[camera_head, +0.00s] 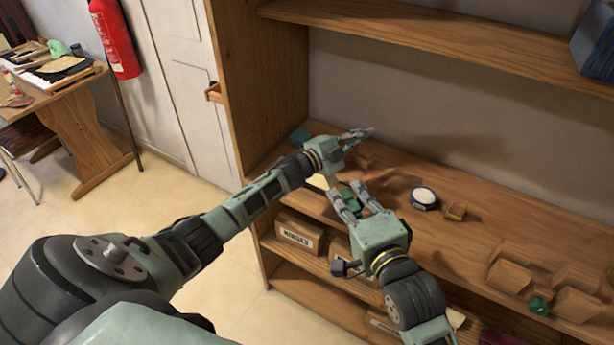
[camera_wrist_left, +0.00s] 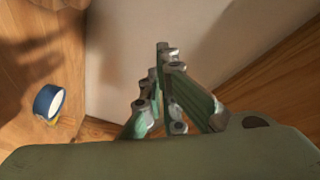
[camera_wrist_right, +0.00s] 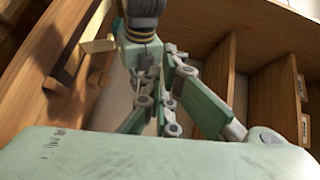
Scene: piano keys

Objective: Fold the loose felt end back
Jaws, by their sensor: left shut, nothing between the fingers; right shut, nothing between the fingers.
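I cannot clearly pick out a loose felt end in any view.
A blue-rimmed round white thing (camera_head: 424,196) and a small wooden block (camera_head: 455,212) stand right of my grippers. Several wooden blocks (camera_head: 575,292) fill the shelf's right end. A box (camera_head: 300,232) sits below. A desk (camera_head: 80,125) with piano keys is far left.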

